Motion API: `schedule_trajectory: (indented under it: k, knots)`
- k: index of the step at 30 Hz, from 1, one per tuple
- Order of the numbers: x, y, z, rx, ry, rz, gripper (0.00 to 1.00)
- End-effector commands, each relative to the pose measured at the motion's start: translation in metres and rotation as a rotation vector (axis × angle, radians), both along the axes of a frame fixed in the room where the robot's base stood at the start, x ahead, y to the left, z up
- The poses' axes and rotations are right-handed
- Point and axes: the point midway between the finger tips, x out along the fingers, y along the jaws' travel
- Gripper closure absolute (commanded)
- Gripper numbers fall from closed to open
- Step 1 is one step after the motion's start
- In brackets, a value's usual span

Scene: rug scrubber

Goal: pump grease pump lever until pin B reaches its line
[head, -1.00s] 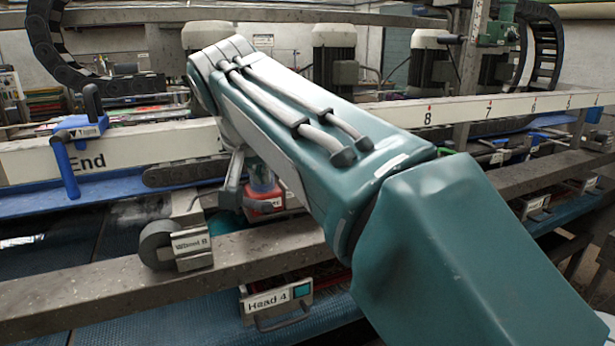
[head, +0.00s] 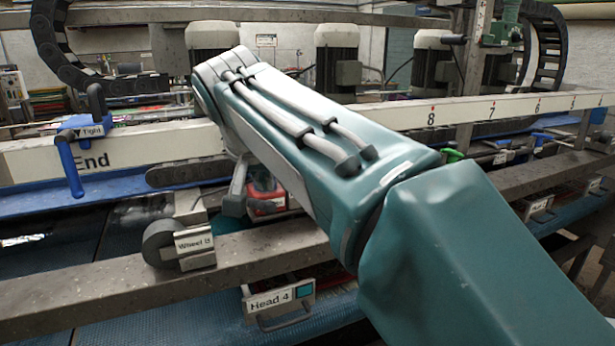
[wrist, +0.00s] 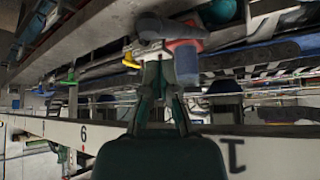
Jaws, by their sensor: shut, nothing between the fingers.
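In the wrist view, a red block with a clear bluish cylinder (wrist: 187,66) stands just right of my fingertips; it looks like the grease pump. In the head view, a red block (head: 266,207) shows partly behind my arm. My gripper (wrist: 158,66) is shut, with its fingers drawn together and nothing between them. Its tips are close to a dark grey rounded bar (wrist: 160,26) beside the red block, which may be the lever. I cannot tell whether they touch. Pin B and its line cannot be made out.
A grey rail with a roller marked Wheel B (head: 190,243) runs in front of the red block. A Head 4 drawer (head: 280,303) sits below. A white numbered beam (head: 470,112) and a blue clamp (head: 70,165) lie behind. My arm covers the middle.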

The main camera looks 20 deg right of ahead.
Motion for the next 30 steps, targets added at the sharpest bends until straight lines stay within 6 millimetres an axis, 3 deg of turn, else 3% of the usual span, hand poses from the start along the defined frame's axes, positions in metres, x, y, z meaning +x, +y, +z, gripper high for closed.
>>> schedule_trajectory:
  k: [16,30]
  knots:
    - [0.0,0.0,-0.001,0.0,0.0,0.0,1.0]
    - [0.0,0.0,-0.024,0.0,0.001,0.0,1.0]
